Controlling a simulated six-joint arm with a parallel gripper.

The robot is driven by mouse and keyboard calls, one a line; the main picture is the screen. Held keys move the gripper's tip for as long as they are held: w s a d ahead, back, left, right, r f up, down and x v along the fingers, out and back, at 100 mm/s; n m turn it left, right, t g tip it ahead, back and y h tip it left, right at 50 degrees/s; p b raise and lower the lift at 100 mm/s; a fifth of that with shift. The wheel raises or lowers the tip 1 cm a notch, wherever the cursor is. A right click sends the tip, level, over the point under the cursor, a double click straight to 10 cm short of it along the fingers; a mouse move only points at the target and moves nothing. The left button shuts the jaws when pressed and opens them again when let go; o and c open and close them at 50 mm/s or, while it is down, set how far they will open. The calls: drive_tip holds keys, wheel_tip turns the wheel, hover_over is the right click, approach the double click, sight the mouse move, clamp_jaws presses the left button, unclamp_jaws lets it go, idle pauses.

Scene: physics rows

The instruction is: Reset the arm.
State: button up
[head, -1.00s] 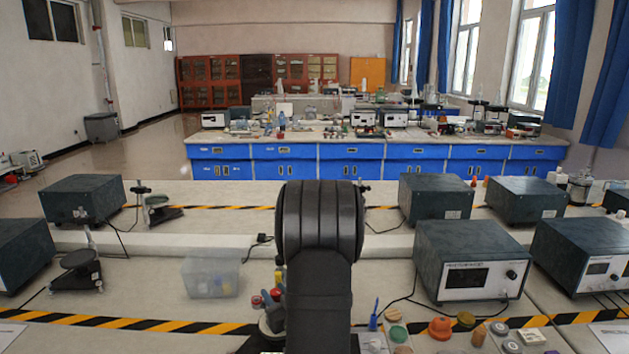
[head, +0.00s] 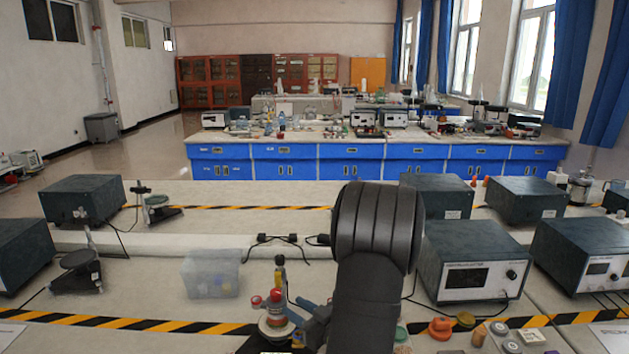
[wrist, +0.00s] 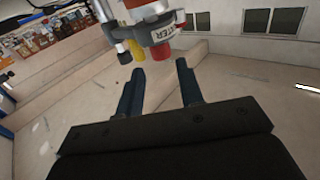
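My gripper (wrist: 160,67) shows in the wrist view with its two dark blue fingers spread apart and nothing between them. Just beyond the fingertips is a device (wrist: 150,30) with a white and red body, a grey label, and red, yellow and black knobs. In the head view, my dark arm rises in front of the bench, right of centre. A red-topped device (head: 276,308) stands left of it, beside dark blue parts partly hidden by my arm. I cannot tell whether both views show the same device.
A clear plastic bin (head: 210,275) sits left of my arm. A dark instrument box (head: 471,260) stands close on its right. Small coloured pieces, including an orange one (head: 440,328), lie at the front right.

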drive_tip(key=v, duration=0.8)
idle(2.4)
